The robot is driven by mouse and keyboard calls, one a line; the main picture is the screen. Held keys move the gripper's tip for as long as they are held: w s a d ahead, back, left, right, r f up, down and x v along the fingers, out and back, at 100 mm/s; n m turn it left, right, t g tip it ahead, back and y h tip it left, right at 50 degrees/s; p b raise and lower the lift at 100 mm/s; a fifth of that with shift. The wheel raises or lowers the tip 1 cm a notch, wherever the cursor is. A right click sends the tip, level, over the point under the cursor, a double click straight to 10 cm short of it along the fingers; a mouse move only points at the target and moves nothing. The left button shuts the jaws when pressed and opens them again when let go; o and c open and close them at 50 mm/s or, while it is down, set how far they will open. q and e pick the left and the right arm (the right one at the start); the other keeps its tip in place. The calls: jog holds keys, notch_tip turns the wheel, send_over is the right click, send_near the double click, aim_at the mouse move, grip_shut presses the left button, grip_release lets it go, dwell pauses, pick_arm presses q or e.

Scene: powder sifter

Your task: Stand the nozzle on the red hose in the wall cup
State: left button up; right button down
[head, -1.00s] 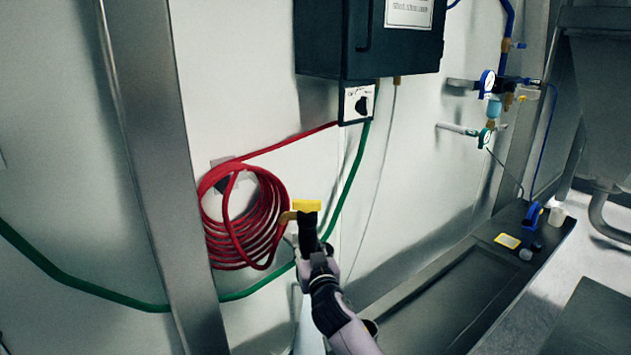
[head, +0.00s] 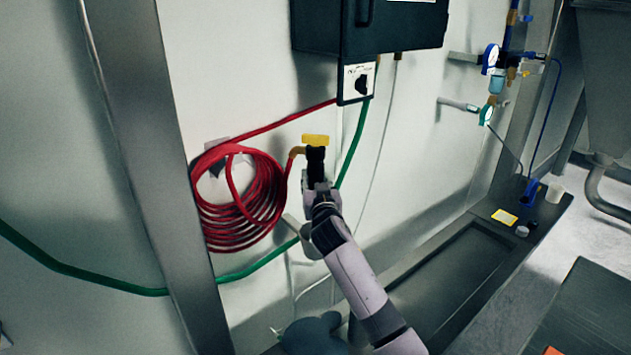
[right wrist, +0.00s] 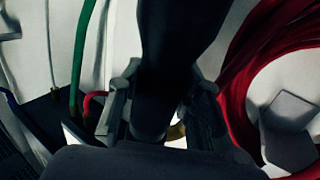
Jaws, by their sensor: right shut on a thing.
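The red hose (head: 240,228) hangs coiled on the wall, and its brass-coloured end (head: 293,155) runs to the nozzle. The nozzle has a yellow top (head: 316,140) and a dark body (head: 316,165). My right gripper (head: 317,188) is shut on the dark body and holds it off the wall, right of the coil. In the right wrist view the dark body (right wrist: 165,70) stands between the fingers. A pale grey, cup-like piece (head: 303,235) shows partly behind my right gripper; I cannot tell whether it is the wall cup. My left gripper is not in view.
A dark wall box (head: 390,30) with a switch plate (head: 357,82) hangs above. A green hose (head: 75,277) runs along the wall behind my right arm. A steel post (head: 165,170) stands left of the coil. A dark bench (head: 450,275) lies lower right.

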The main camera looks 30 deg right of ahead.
notch_tip(320, 180, down, 12)
jog(key=b, duration=1)
jog(key=shift+f+b, duration=0.7)
jog(key=shift+f, duration=0.05)
dwell(0.8)
jog(key=c, duration=1.3)
grip_release()
jog(key=shift+o, duration=1.2)
jog(key=v, duration=1.2)
jog(key=shift+a, duration=0.1)
